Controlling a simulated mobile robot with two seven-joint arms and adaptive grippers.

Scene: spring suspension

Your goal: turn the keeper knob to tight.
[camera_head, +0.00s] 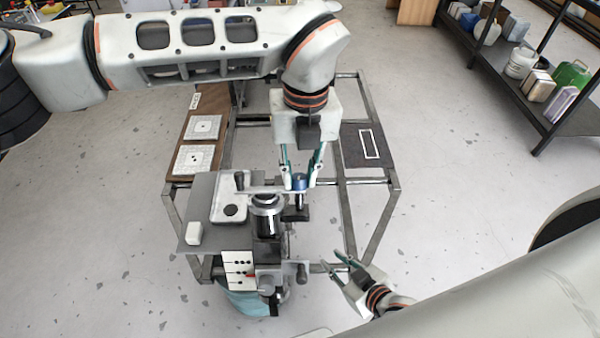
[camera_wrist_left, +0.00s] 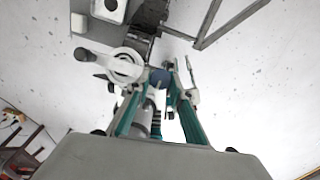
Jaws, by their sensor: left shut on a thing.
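A blue knob (camera_head: 299,182) sits at the upper right of the grey fixture, above a dark upright post. I take it to be the keeper knob, though no label on it is readable. My left gripper (camera_head: 300,186) comes down from above and is shut on the blue knob, a finger on each side. In the left wrist view the blue knob (camera_wrist_left: 158,77) shows between the teal fingers, partly hidden by them. My right gripper (camera_head: 329,261) is low at the right of the fixture, its fingers apart and empty.
A silver and black cylinder (camera_head: 267,216) stands in the fixture, left of the knob. A white plate with a dark handle (camera_head: 239,181) lies beside it. A panel with markings (camera_head: 239,268) faces front. A metal frame (camera_head: 388,215) surrounds the fixture; a shelf of containers (camera_head: 520,75) stands far right.

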